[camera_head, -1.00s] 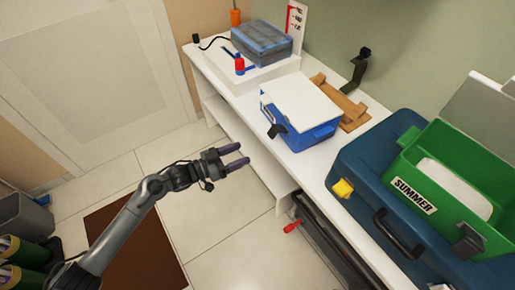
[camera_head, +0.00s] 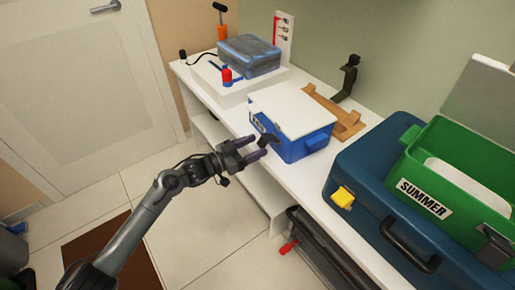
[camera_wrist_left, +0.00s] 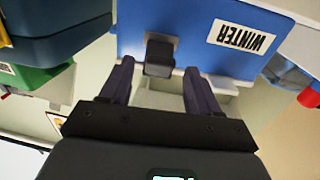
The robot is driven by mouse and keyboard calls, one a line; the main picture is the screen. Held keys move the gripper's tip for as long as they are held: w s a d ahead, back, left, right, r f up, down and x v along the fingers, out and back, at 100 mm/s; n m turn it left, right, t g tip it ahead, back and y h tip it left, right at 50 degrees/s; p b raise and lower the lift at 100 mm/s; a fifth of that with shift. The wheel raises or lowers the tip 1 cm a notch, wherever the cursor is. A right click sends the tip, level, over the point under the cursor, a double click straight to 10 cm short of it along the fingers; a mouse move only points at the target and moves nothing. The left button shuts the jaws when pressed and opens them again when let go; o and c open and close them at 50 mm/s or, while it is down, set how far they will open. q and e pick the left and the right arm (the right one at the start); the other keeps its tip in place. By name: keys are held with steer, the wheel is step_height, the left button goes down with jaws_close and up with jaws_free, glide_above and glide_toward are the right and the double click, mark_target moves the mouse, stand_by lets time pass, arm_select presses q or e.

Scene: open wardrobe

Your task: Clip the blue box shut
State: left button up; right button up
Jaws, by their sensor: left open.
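The blue box (camera_head: 305,146) with a white lid (camera_head: 294,108) sits on the white shelf top. Its dark clip (camera_head: 268,134) hangs at the front edge facing my arm. My left gripper (camera_head: 256,148) is open and empty, just in front of the box near the clip. In the left wrist view the two fingers (camera_wrist_left: 158,85) point at the box's blue wall (camera_wrist_left: 188,30), with the dark clip (camera_wrist_left: 160,56) between them and beyond. A WINTER label (camera_wrist_left: 241,36) shows on that wall. Whether a finger touches the clip I cannot tell. My right gripper is out of view.
A large dark blue case (camera_head: 350,220) with a yellow latch and a green SUMMER box (camera_head: 450,160) stand at the right.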

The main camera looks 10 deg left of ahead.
arm_select(q)
steer(key=shift+x, duration=0.95)
